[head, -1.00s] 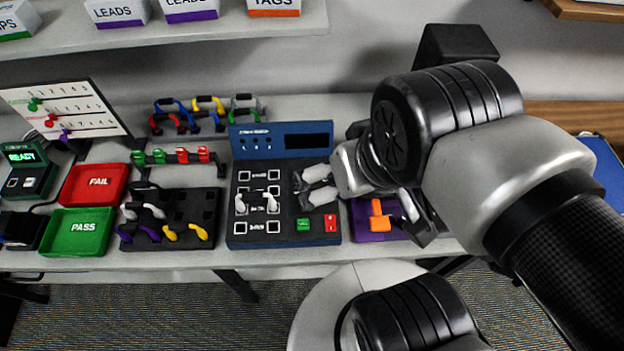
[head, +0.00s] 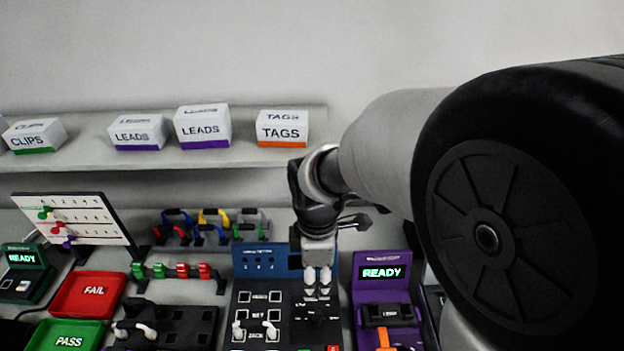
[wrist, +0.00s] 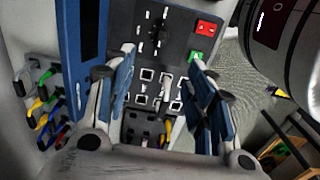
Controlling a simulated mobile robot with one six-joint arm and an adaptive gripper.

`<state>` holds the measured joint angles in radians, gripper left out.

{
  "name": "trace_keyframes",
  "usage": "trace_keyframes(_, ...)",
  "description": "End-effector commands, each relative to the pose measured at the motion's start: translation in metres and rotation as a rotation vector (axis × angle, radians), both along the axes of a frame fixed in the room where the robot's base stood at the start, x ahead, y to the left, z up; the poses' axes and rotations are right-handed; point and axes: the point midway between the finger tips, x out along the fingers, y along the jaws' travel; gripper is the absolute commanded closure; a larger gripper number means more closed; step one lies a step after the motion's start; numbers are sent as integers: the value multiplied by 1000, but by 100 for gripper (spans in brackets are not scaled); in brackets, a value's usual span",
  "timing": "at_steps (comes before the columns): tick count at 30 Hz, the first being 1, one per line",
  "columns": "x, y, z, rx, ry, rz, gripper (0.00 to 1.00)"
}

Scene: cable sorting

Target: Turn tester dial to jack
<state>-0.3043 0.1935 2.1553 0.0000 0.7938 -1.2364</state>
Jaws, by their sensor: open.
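The tester (head: 243,297) is a dark panel with a blue back housing, below the middle of the head view. Its black dial (head: 318,316) with white marks is on the panel's right part, partly hidden by my fingers; it also shows in the wrist view (wrist: 157,38). I cannot read which mark it points to. A JACK label (head: 256,336) is by the lower sockets, and two white plugs (head: 270,329) stand on the panel. My gripper (head: 317,290) is open and empty, pointing down over the dial area. In the wrist view its fingers (wrist: 162,62) are spread wide, with the dial beyond them.
A purple station (head: 366,296) reading READY stands close on the tester's right. A dark cable tray (head: 200,330) lies to the left, with red FAIL (head: 92,315) and green PASS trays beyond. A shelf (head: 222,158) with labelled boxes hangs above the bench.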

Motion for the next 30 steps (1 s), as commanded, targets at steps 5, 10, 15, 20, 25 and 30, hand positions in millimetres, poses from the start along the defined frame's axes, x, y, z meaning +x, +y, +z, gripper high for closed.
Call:
trace_keyframes(5,-1,0,-27,-1,3,-1,51)
trace_keyframes(10,-1,-1,-65,-2,4,-2,51)
trace_keyframes(15,-1,-1,-103,-1,4,-3,51)
trace_keyframes(20,-1,-1,-135,-1,3,-4,51)
trace_keyframes(25,-1,-1,-159,0,1,-4,51)
trace_keyframes(30,-1,-1,-169,0,-1,-4,51)
